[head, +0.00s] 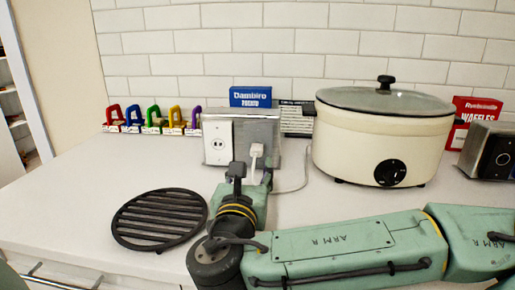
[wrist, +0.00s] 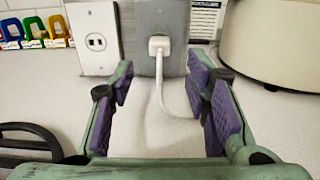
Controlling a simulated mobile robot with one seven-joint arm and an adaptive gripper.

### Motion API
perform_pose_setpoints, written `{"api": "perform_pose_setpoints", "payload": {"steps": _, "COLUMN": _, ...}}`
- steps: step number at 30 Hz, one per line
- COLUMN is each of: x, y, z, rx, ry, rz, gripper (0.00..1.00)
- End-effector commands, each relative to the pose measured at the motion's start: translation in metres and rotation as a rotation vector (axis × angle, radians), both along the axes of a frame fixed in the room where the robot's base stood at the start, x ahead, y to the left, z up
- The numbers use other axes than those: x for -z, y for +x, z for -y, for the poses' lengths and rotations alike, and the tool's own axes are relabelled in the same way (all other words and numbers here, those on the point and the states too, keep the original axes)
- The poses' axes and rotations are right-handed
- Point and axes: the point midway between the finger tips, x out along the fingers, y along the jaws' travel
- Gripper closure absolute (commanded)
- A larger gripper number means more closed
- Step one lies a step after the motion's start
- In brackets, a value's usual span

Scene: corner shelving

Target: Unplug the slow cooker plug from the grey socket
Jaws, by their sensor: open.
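The white slow cooker plug (head: 256,150) is in the face of the grey socket (head: 270,133) on the counter. In the wrist view, the plug (wrist: 159,46) stands upright against the grey socket (wrist: 178,15), with its cord hanging down and curving right. The slow cooker (head: 340,140) is a cream pot with a glass lid and black knob, right of the socket. My gripper (head: 252,178) is open in front of the socket. In the wrist view, the purple pads of my gripper (wrist: 162,84) are on either side of the plug's line, nearer the camera, with nothing between them except cord behind.
A white outlet plate (head: 218,143) is left of the plug. A black round grate (head: 160,218) lies at the left front. Several coloured holders (head: 152,121), a blue box (head: 250,97) and a red box (head: 474,112) stand at the back. A metal appliance (head: 490,150) is at right.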

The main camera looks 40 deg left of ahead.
Motion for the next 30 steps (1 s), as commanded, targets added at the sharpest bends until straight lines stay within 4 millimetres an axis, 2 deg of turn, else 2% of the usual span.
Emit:
{"api": "perform_pose_setpoints", "payload": {"steps": 6, "x": 0.0, "y": 0.001, "z": -0.001, "rx": -0.001, "ry": 0.002, "rz": -0.001, "gripper": 0.57}}
{"api": "perform_pose_setpoints", "payload": {"steps": 11, "x": 0.0, "y": 0.01, "z": -0.007, "rx": -0.001, "ry": 0.002, "rz": -0.003, "gripper": 0.57}}
{"api": "perform_pose_setpoints", "payload": {"steps": 24, "x": 0.002, "y": 0.061, "z": -0.038, "rx": 0.0, "ry": 0.004, "rz": -0.003, "gripper": 0.57}}
{"api": "perform_pose_setpoints", "payload": {"steps": 30, "x": 0.001, "y": 0.074, "z": -0.046, "rx": -0.001, "ry": 0.003, "rz": -0.003, "gripper": 0.57}}
